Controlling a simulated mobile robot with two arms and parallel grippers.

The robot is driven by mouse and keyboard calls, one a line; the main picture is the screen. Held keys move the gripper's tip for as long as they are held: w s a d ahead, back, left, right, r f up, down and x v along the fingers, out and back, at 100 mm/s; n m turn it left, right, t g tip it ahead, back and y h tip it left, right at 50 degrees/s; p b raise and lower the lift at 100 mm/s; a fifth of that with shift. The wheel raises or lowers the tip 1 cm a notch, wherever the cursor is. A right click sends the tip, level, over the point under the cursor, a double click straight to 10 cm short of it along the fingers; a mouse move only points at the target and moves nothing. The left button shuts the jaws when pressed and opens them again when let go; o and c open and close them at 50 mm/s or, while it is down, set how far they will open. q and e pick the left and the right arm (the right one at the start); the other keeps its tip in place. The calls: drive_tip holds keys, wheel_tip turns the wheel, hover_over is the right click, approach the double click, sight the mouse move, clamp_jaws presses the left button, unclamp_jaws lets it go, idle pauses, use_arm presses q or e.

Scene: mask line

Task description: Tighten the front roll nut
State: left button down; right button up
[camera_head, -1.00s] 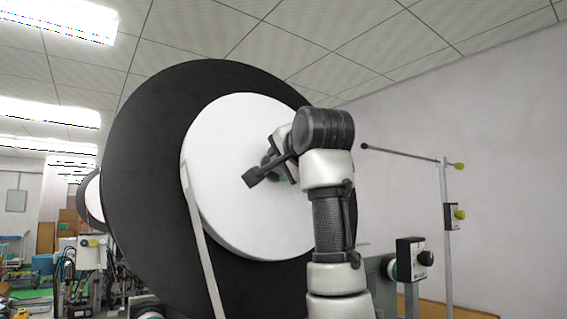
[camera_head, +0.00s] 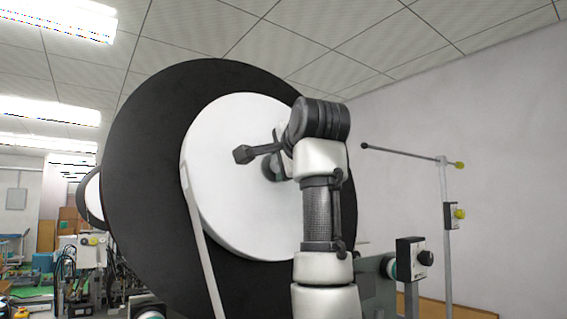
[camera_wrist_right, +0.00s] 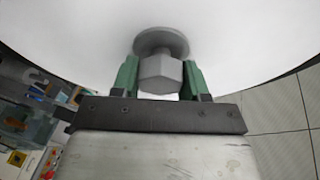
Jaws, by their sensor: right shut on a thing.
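The front roll (camera_head: 235,215) is a large white disc of film with a black round plate (camera_head: 140,150) behind it, and its white face fills the top of the right wrist view. The roll nut (camera_wrist_right: 160,76) is a grey hexagonal head with a round flange against the white face. My right gripper (camera_wrist_right: 160,68) has its green fingers on either side of the nut and is shut on it. In the head view my right gripper (camera_head: 271,168) is at the roll's centre, partly covered by my arm, which hides the nut there. My left gripper is not in view.
A white strip (camera_head: 204,260) runs down from the roll's left side. A control box (camera_head: 411,259) and a post with a yellow-tipped rod (camera_head: 412,155) stand to the right. Another roll (camera_head: 93,197) and machinery stand at the left, further back.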

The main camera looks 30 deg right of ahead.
drive_tip(key=shift+f, duration=0.15)
drive_tip(key=o, duration=0.9)
drive_tip(key=shift+o, duration=0.2)
drive_tip(key=shift+s+a+b, duration=0.1)
drive_tip(key=shift+s+b, duration=0.3)
drive_tip(key=shift+s, duration=0.1)
drive_tip(key=b+v, duration=0.4)
drive_tip(key=v, duration=0.6)
drive_tip(key=shift+r, duration=0.2)
